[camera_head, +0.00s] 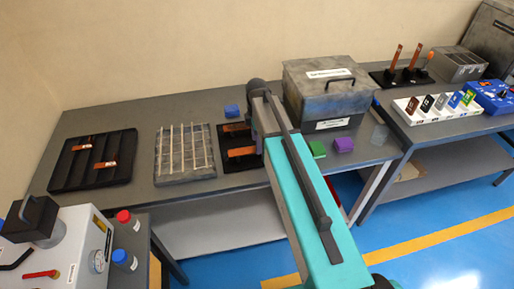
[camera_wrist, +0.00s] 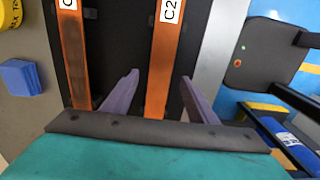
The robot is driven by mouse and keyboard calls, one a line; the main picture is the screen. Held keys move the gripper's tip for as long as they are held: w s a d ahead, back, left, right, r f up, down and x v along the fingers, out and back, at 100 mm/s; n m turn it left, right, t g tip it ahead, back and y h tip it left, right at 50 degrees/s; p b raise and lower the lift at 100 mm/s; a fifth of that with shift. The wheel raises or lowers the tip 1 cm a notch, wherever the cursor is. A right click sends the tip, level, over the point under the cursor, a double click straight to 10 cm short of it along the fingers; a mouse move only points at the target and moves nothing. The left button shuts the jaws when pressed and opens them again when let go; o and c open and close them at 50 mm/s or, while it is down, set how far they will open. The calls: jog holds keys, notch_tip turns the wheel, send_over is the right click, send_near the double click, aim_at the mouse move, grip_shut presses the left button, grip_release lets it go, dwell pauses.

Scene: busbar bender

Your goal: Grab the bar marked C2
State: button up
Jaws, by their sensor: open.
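The bar marked C2 (camera_wrist: 165,60) is a flat copper bar with a white label, lying in a black tray (camera_wrist: 110,40). My gripper (camera_wrist: 160,85) is open, with its two grey-purple fingers on either side of the C2 bar and a gap to each side. I cannot tell how far above the bar the fingertips are. A second copper bar (camera_wrist: 76,55) lies to the left, outside the left finger; its label is cut off by the frame edge. In the head view, the C2 bar (camera_head: 241,152) appears as the nearer bar in the tray, partly behind my arm.
A blue block (camera_head: 232,111) stands behind the tray. A grey lidded box (camera_head: 325,95) stands to the right, with green (camera_head: 317,149) and purple (camera_head: 343,145) blocks before it. A slatted rack (camera_head: 185,153) and another black tray (camera_head: 93,160) with copper bars lie to the left.

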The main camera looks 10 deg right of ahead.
jog(key=shift+f, duration=0.9)
grip_shut()
